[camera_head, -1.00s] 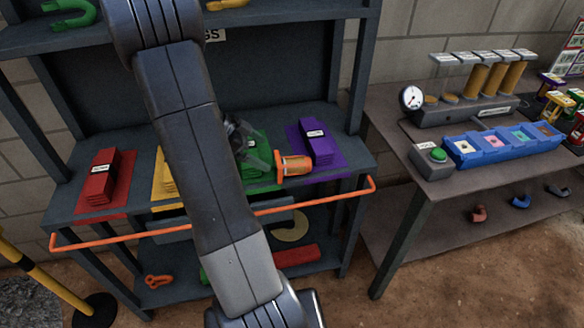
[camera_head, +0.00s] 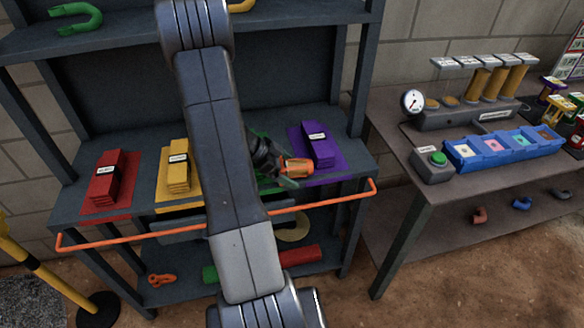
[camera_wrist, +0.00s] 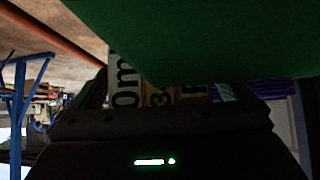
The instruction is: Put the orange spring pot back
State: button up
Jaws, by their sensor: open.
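An orange cylindrical piece (camera_head: 298,167), which looks like the orange spring pot, is at the shelf's front, left of the purple stack. Its far end and any spring are too small to make out. My gripper (camera_head: 287,170) is open, its dark fingers close around or beside the orange piece; I cannot tell whether they touch it.
Red (camera_head: 105,177), yellow (camera_head: 177,168) and purple (camera_head: 318,148) stacks stand on coloured mats. An orange rail (camera_head: 330,203) runs along the shelf front. The bench on the right holds a gauge (camera_head: 413,102), a green button box (camera_head: 433,164) and a blue tray (camera_head: 465,161).

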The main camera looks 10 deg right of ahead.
jog(key=shift+c, duration=0.2)
jog(key=c, duration=1.3)
